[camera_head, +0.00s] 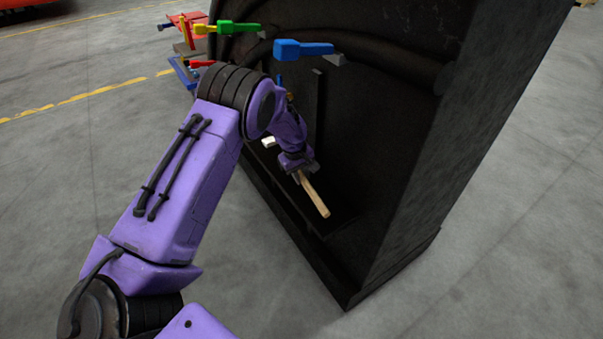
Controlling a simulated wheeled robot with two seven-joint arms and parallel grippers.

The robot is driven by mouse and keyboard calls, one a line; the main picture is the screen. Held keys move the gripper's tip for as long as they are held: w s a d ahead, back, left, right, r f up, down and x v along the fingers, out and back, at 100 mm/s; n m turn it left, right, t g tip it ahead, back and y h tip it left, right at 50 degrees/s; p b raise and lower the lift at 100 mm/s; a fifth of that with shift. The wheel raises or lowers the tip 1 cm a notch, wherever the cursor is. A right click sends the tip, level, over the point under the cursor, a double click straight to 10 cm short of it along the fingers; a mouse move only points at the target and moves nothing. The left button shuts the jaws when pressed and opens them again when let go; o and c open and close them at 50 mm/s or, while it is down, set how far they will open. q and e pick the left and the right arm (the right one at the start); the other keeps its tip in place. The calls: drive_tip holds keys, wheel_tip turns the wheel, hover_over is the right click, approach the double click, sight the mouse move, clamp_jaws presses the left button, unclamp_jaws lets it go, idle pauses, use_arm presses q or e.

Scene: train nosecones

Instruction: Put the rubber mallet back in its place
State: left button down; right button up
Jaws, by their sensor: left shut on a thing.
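A light wooden handle (315,196), which looks like the rubber mallet's, slants down and to the right over a dark shelf inside the black cabinet (395,130). My left gripper (299,171) is shut on the upper end of this handle. No mallet head can be made out; the gripper and arm may hide it. I cannot tell whether the handle touches the shelf. My right gripper is out of view.
A blue-handled tool (303,48) and a green and yellow one (226,28) stick out from the cabinet's upper part. A small white object (268,142) lies beside my forearm. Red and blue items (183,55) stand behind.

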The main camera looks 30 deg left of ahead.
use_arm(q)
drive_tip(key=shift+f+b, duration=0.85)
drive_tip(key=shift+f, duration=1.05)
drive_tip(key=c, duration=0.8)
unclamp_jaws()
drive_tip(key=shift+c, duration=0.2)
wheel_tip(320, 180, up, 10)
drive_tip(key=s, duration=0.1)
drive_tip(key=shift+s+a+r, duration=0.25)
drive_tip(key=shift+s+a, duration=0.15)
